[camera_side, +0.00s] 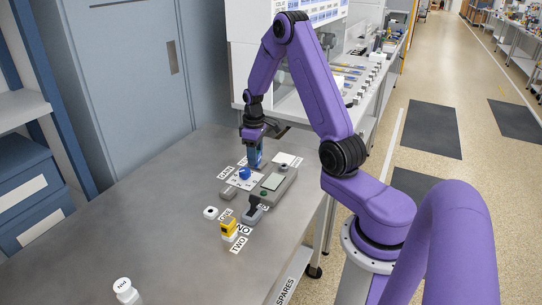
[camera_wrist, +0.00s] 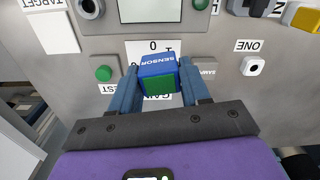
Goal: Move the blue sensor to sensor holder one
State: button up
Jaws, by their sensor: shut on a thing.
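The blue sensor (camera_wrist: 158,67), a small block with a green face and the word SENSOR on it, is between the fingers of my gripper (camera_wrist: 160,90) in the wrist view. The gripper is shut on it. Sensor holder one (camera_wrist: 252,66), a white socket with a dark empty hole beside the label ONE, is to the right in the wrist view. It also shows in the side view (camera_side: 210,212), nearer the camera.
A yellow sensor (camera_side: 229,227) stands near the label TWO. A white-capped vial (camera_side: 124,288) stands at the front. The left of the bench is clear.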

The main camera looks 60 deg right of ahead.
jog(key=w+a+n, duration=0.2)
jog(key=a, duration=0.7)
jog(key=w+a+r+n, duration=0.1)
jog(key=w+a+n, duration=0.1)
jog(key=a, duration=0.8)
jog(key=shift+w+a+r, duration=0.15)
jog(key=shift+w, duration=0.55)
jog(key=shift+f, duration=2.9)
jog(key=shift+f, duration=1.4)
jog(key=o, duration=1.2)
jog(key=shift+o, duration=0.2)
notch_tip(320, 180, up, 17)
jog(key=shift+r, duration=0.15)
